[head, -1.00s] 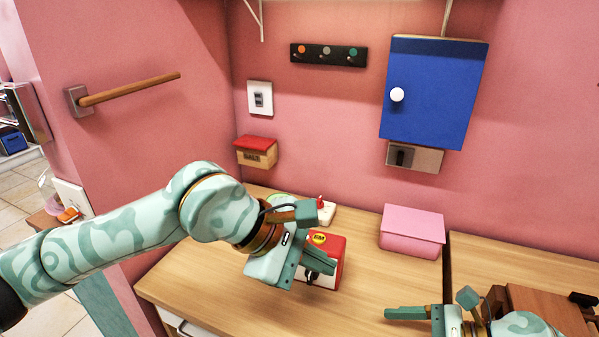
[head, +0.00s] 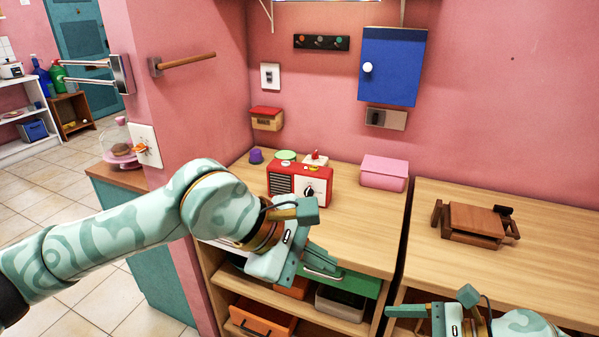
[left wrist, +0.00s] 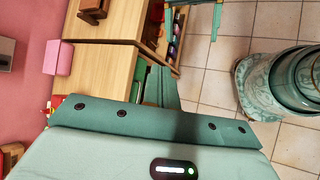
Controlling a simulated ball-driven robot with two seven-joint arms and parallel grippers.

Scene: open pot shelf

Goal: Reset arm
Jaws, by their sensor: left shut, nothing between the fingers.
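My left gripper (head: 322,268) hangs in front of the wooden counter's front edge, above the open shelves. It is shut and empty. In the left wrist view its fingers (left wrist: 160,88) are together, with the counter and tiled floor beyond. My left arm reaches in from the left. My right gripper (head: 405,311) is at the bottom right, in front of the right-hand counter; only part of it shows, and whether its fingers are apart is unclear.
On the counter (head: 365,230) stand a red radio (head: 285,182), a pink box (head: 384,172) and a purple cup (head: 256,156). A brown wooden press-like object (head: 474,224) sits on the right counter. The shelves below hold an orange box (head: 262,318) and a grey bin (head: 342,301). Tiled floor is open at left.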

